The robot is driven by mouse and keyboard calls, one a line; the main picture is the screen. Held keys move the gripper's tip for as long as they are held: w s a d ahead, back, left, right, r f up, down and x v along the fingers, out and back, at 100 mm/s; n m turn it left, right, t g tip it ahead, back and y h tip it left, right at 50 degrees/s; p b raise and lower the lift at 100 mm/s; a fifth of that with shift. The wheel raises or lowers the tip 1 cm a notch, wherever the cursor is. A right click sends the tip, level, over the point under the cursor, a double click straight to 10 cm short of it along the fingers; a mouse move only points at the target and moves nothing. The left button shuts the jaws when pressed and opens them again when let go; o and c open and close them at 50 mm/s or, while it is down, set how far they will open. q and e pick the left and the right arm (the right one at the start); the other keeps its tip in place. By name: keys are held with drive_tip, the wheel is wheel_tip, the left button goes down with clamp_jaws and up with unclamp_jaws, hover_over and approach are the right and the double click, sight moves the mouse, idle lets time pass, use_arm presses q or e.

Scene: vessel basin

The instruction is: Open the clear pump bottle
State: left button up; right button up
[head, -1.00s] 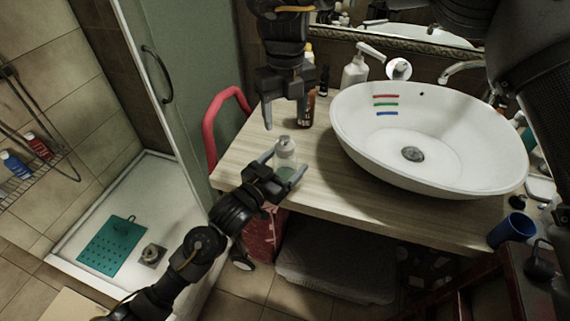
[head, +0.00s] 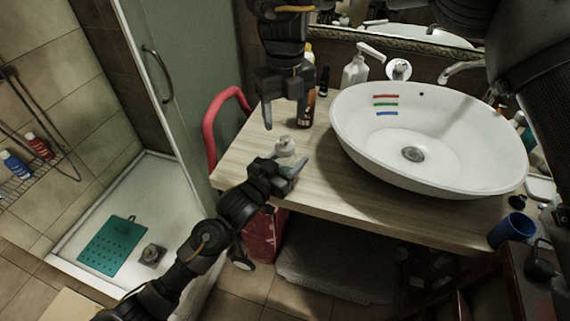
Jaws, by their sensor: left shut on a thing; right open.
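The clear pump bottle (head: 286,146) stands at the left front of the wooden counter, its pale top showing. My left gripper (head: 288,165) reaches in from the lower left and is shut on the bottle, hiding its lower body. My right gripper (head: 287,117) hangs from the top, open and empty, its fingers pointing down just above and behind the bottle's top. It appears apart from the bottle.
A white basin (head: 433,165) fills the counter (head: 330,190) to the right. A white pump bottle (head: 355,72) and an amber bottle (head: 308,108) stand behind. A blue cup (head: 511,229) sits at the right front.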

sight(285, 137)
use_arm(q)
clamp_jaws()
use_arm(e)
drive_tip(key=shift+f, duration=0.15)
drive_tip(key=shift+s+a+f, duration=0.3)
drive_tip(key=shift+a, duration=0.1)
drive_tip(key=m, duration=0.5)
drive_tip(key=shift+a+m, duration=0.2)
drive_tip(key=shift+m, duration=0.2)
drive_tip(key=m, duration=0.4)
drive_tip(key=shift+m, duration=0.4)
drive_tip(key=m, duration=0.2)
drive_tip(key=shift+r+m, duration=0.1)
drive_tip(key=shift+m, duration=0.3)
drive_tip(key=m, duration=1)
drive_tip(key=shift+w+d+r, duration=0.1)
drive_tip(key=shift+d+r, duration=0.1)
drive_tip(key=m, duration=0.5)
drive_tip(key=shift+w+d+r, duration=0.1)
drive_tip(key=shift+d+r, duration=0.05)
drive_tip(key=m, duration=0.3)
drive_tip(key=shift+d+m, duration=0.2)
drive_tip(key=shift+m, duration=0.2)
drive_tip(key=m, duration=0.3)
drive_tip(key=shift+w+m, duration=0.1)
drive_tip(key=shift+m, duration=0.3)
drive_tip(key=shift+f, duration=4)
